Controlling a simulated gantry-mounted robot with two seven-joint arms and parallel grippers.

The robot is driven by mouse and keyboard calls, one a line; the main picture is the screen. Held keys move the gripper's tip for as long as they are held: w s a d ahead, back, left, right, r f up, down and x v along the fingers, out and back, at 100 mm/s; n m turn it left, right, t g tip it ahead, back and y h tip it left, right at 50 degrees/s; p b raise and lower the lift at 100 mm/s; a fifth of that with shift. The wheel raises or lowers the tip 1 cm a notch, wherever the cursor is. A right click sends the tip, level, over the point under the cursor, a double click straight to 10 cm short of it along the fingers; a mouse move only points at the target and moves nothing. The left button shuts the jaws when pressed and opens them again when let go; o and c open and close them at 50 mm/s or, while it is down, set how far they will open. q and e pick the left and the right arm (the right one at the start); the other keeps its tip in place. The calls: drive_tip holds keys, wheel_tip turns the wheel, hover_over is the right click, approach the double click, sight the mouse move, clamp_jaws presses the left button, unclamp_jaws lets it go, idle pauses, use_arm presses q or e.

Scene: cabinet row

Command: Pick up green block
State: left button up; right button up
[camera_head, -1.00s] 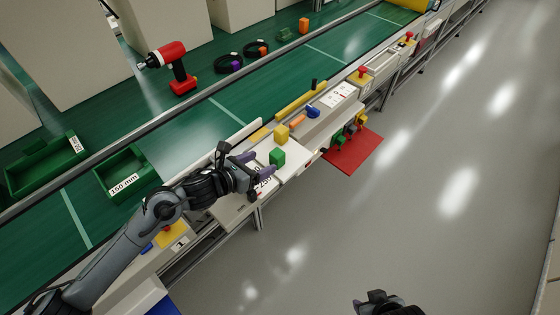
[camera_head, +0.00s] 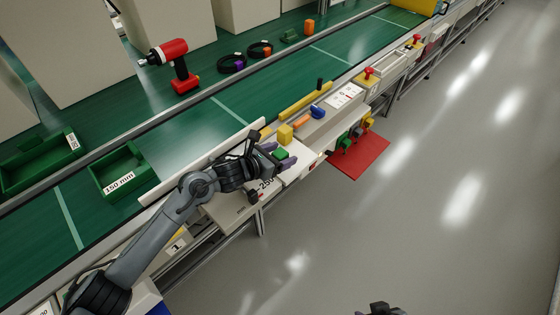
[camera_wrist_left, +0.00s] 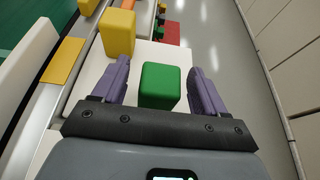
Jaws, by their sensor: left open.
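The green block (camera_head: 281,154) sits on a white surface beside the conveyor, partly hidden by my left gripper in the head view. In the left wrist view the green block (camera_wrist_left: 160,85) stands between the two purple fingers, with a gap on each side. My left gripper (camera_head: 280,156) is open around the block and holds nothing; its fingers also show in the left wrist view (camera_wrist_left: 158,82). Of my right arm only a dark part (camera_head: 380,309) shows at the bottom edge of the head view, and its fingers cannot be made out.
A yellow block (camera_head: 286,134) stands just beyond the green one, with an orange piece (camera_head: 301,120) and a blue piece (camera_head: 318,112) further along. A red panel (camera_head: 362,155) juts out over the floor. Green bins (camera_head: 122,172) and a drill (camera_head: 175,65) are on the conveyor side.

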use_arm(q)
drive_tip(key=shift+x, duration=1.1)
drive_tip(key=shift+c, duration=0.4)
drive_tip(key=c, duration=1)
drive_tip(key=shift+r, duration=0.1)
drive_tip(key=shift+c, duration=0.2)
